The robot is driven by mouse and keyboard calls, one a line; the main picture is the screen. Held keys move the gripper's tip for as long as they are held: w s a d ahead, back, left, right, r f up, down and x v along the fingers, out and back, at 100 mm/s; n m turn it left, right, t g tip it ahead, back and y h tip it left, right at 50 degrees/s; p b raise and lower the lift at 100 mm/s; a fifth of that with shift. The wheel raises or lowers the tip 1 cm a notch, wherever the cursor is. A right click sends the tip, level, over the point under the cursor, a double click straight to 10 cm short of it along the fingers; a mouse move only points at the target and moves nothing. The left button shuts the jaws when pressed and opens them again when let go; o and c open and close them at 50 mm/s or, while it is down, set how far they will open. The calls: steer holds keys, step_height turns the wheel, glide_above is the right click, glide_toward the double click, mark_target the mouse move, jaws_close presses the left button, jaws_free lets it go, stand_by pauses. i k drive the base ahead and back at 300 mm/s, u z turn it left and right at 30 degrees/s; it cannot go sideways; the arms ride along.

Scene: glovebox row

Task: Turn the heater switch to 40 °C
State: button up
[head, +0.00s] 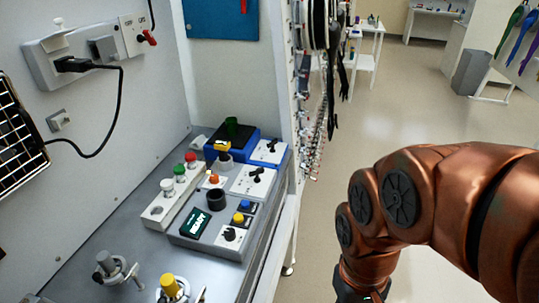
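Several dark rotary switches on white plates stand on the bench. One black knob (230,234) is at the front of a grey control box. Another dark switch (257,175) is on a white plate further back, and a third dark switch (270,146) is on the blue unit's right side. Their markings are too small to read, so I cannot tell which is the heater switch or its setting. My copper arm comes in from the right and bends down to the bottom edge, right of the bench. My gripper's fingers are out of the picture, below the frame.
The grey box has a green READY display (196,223), a blue button (245,205) and a yellow button (238,218). A white strip (158,211) with several coloured knobs stands left of it. Yellow-topped fitting (169,285) is in front. Open floor (345,165) lies right of the bench.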

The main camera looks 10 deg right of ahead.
mark_target(252, 173)
steer(key=i, duration=0.35)
steer(key=u, duration=1.1)
